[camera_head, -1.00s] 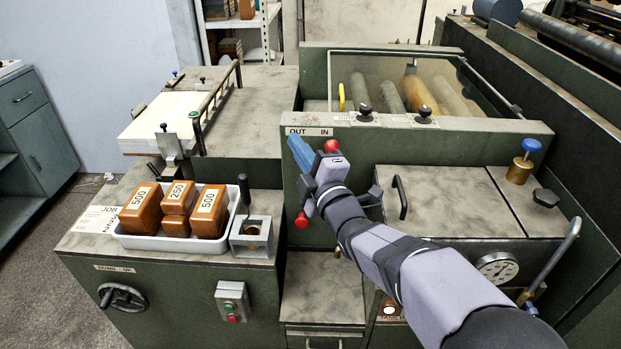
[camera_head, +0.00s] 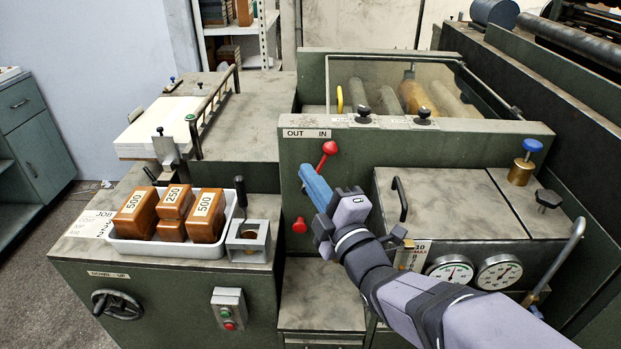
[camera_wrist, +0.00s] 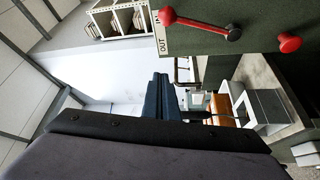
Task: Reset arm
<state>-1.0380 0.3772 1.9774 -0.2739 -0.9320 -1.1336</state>
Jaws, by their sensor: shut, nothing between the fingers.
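My gripper (camera_head: 316,187) is shut and empty, its blue fingers pointing up and left in front of the green panel of the machine. In the wrist view its dark blue fingers (camera_wrist: 163,98) are together in the middle. A red-knobbed lever (camera_head: 328,150) under the OUT/IN label stands just above the fingertips. A second red knob (camera_head: 300,225) is to the left of the gripper, lower on the panel. Both red knobs also show in the wrist view, the lever (camera_wrist: 200,22) and the lower knob (camera_wrist: 289,42). The fingers look apart from both.
A white tray (camera_head: 165,247) with amber blocks marked 500 and 250 stands at left, beside a grey square holder (camera_head: 248,240). A lidded box (camera_head: 450,200) with a handle and gauges (camera_head: 450,270) are at right by my arm. The paper stack (camera_head: 165,122) lies behind the tray.

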